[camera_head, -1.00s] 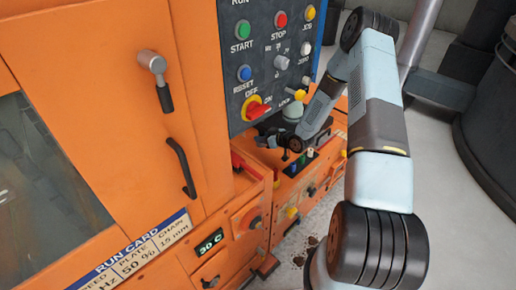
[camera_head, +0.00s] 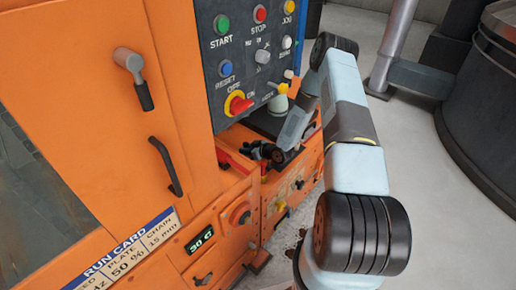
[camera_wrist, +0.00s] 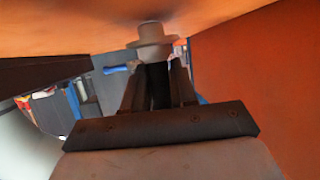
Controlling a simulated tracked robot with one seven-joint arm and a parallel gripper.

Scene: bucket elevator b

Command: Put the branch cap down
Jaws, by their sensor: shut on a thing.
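The branch cap (camera_wrist: 152,36), as I take it, is a pale grey round piece with a wide rim and a narrower top. It shows in the wrist view at the far end of my gripper (camera_wrist: 154,72), whose dark fingers are shut on it. An orange surface lies close above it; I cannot tell whether they touch. In the head view my gripper (camera_head: 262,152) is small and dark, in front of the orange machine below the control panel. The cap cannot be made out there.
The control panel (camera_head: 240,60) with buttons and a red-yellow switch (camera_head: 238,104) is just above my gripper. A lower orange cabinet (camera_head: 290,190) stands close by. In the wrist view an orange wall (camera_wrist: 255,85) is close on the right. Floor is open at right.

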